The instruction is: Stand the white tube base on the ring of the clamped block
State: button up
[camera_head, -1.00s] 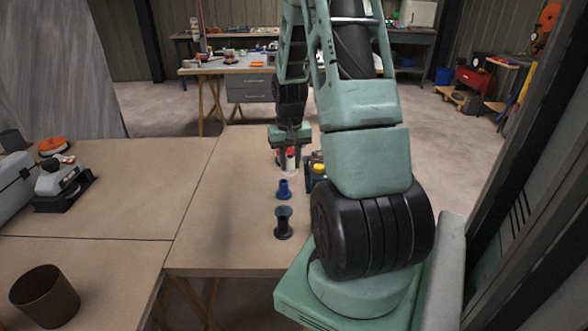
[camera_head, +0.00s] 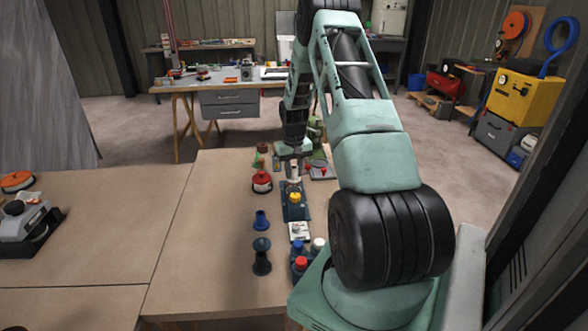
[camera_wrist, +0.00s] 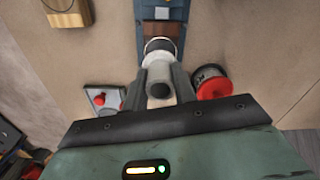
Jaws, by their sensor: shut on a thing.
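My gripper (camera_head: 293,165) is shut on the white tube base, which hangs between its fingers. The white tube base (camera_wrist: 159,72) is a short pale tube with a dark open end facing the wrist camera. It also shows below the fingers in the head view (camera_head: 294,180). The blue clamp (camera_head: 297,213) is just in front of it in the head view. In the wrist view a brown block (camera_wrist: 163,28) sits in the blue clamp (camera_wrist: 167,10). A curved rim, perhaps the ring (camera_wrist: 160,41), shows behind the tube, which hides part of it. I cannot tell whether they touch.
A red-topped round can (camera_head: 262,183) stands close left of the gripper. A grey plate with red knobs (camera_head: 319,171) lies to the right. A blue flanged piece (camera_head: 261,221), a dark spool (camera_head: 262,257) and capped bottles (camera_head: 299,265) stand nearer. The table's left is largely clear.

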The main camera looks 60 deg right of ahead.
aim_at(294, 190)
jog(key=shift+f+b, duration=0.95)
jog(key=shift+f, duration=0.8)
jog(key=shift+f, duration=0.55)
dwell(0.4)
jog(key=o, duration=0.7)
jog(key=shift+o, duration=0.2)
notch_tip(294, 190, up, 11)
jog(key=p, duration=0.7)
dwell(0.5)
